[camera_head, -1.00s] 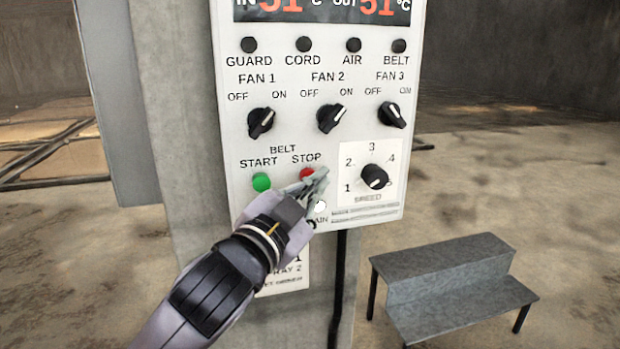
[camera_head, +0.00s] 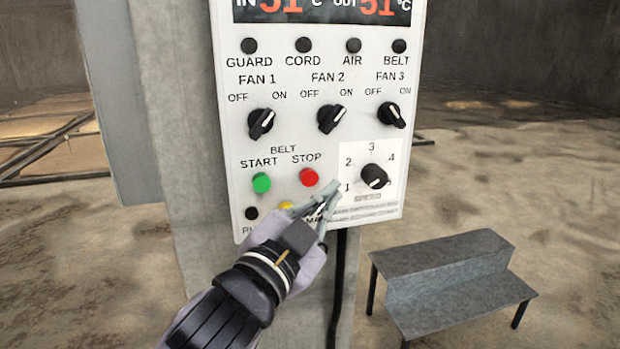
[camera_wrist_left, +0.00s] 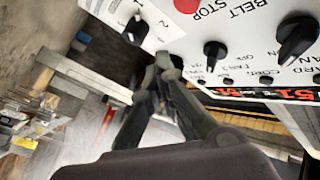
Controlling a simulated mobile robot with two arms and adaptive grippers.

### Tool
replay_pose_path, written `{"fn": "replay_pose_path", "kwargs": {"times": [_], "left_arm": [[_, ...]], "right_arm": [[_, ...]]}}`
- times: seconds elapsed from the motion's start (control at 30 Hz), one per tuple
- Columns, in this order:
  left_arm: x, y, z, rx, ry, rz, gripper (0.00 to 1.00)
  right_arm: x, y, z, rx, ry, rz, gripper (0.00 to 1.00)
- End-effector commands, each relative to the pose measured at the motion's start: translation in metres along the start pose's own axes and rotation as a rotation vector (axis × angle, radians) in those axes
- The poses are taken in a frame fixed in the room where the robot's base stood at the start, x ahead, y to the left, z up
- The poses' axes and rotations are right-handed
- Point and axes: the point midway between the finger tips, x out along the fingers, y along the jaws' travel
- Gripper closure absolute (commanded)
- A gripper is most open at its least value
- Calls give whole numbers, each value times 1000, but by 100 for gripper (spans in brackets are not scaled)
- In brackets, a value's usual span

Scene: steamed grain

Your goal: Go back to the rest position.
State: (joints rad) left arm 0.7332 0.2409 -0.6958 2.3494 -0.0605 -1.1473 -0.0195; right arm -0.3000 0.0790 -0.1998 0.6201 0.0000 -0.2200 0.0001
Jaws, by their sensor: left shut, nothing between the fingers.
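My left gripper (camera_head: 328,202) is shut and empty in front of the lower part of the white control panel (camera_head: 230,120), below the red STOP button (camera_head: 309,177) and left of the speed knob (camera_head: 374,176). It partly hides the bottom row of the panel, including a yellow button (camera_head: 286,205). In the left wrist view the gripper (camera_wrist_left: 163,62) shows beside the panel, with the red button (camera_wrist_left: 187,5) at the top edge. I cannot tell whether its tips touch the panel. My right gripper is not in view.
The panel is fixed to a grey concrete column (camera_head: 165,120). The green START button (camera_head: 261,182) and three fan knobs, such as the middle one (camera_head: 331,118), stick out. A grey two-step stool (camera_head: 450,285) stands at the lower right. A black cable (camera_head: 339,280) hangs below the panel.

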Motion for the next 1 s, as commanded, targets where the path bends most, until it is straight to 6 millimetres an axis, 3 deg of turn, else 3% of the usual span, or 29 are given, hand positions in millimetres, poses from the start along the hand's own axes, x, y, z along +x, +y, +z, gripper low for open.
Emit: {"fn": "replay_pose_path", "kwargs": {"times": [0.3,0.43,0.57,0.67,0.8,0.9,1.0], "left_arm": [[0,0,1,-2,-3,1,100],[-4,6,26,-45,-62,12,100],[-20,24,90,-156,-224,35,100],[-47,45,153,-264,-397,57,100],[-105,81,236,-399,-653,84,100],[-157,108,284,-482,-836,102,100],[-209,131,318,-544,-998,118,100]], "right_arm": [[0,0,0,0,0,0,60],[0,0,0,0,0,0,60],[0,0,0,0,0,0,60],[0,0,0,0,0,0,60],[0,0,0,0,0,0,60],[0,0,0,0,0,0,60],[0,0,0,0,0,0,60]]}}
